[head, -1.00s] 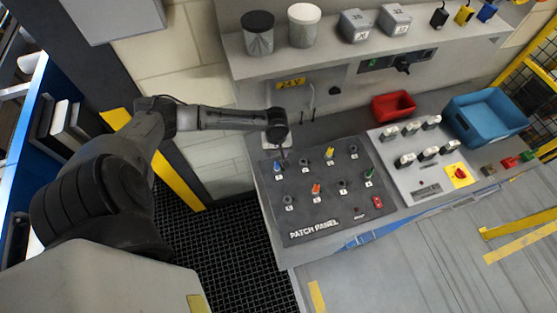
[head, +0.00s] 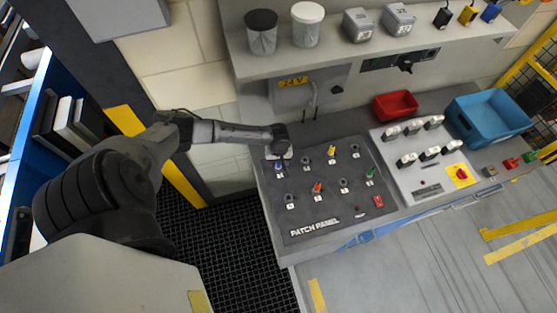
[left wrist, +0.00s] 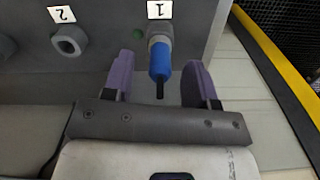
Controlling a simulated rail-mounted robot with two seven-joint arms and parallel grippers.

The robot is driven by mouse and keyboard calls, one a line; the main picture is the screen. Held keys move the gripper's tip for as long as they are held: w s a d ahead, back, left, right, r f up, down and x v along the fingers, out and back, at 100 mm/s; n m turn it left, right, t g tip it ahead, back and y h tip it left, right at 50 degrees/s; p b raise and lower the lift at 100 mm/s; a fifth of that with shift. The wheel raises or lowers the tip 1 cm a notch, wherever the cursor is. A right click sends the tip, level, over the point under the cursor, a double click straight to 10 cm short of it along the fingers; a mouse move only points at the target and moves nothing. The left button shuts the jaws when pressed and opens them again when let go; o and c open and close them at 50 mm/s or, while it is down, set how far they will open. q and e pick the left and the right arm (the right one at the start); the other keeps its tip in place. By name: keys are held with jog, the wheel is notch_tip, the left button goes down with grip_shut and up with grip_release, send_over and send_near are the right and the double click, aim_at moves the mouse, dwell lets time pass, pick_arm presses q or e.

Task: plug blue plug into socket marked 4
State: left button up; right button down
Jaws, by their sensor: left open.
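The blue plug (left wrist: 159,62) stands in the socket marked 1 (left wrist: 160,31) in the left wrist view. In the head view the blue plug (head: 279,163) is at the panel's back left corner, partly hidden by my gripper. My left gripper (head: 281,154) is open, with its purple fingers (left wrist: 158,82) apart on either side of the plug; neither clearly touches it. The socket marked 2 (left wrist: 69,41) is empty. The patch panel (head: 330,205) has two rows of sockets. An empty socket (head: 355,149) ends the back row at right; its number is too small to read.
Yellow (head: 331,151), orange (head: 317,187) and green (head: 369,173) plugs stand in other sockets. A red bin (head: 396,105), a switch panel (head: 430,160) and a blue bin (head: 490,115) lie to the right. A shelf (head: 340,55) with canisters overhangs behind.

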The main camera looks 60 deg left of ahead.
pick_arm(q)
jog(key=shift+c, duration=0.2)
grip_shut()
jog(key=shift+r+p, duration=0.45)
jog(key=shift+p, duration=0.1)
jog(key=shift+r+p, duration=1.2)
jog(key=shift+p, duration=0.45)
jog(key=shift+r, duration=0.1)
jog(key=shift+r+p, duration=0.9)
jog(key=shift+r, duration=1)
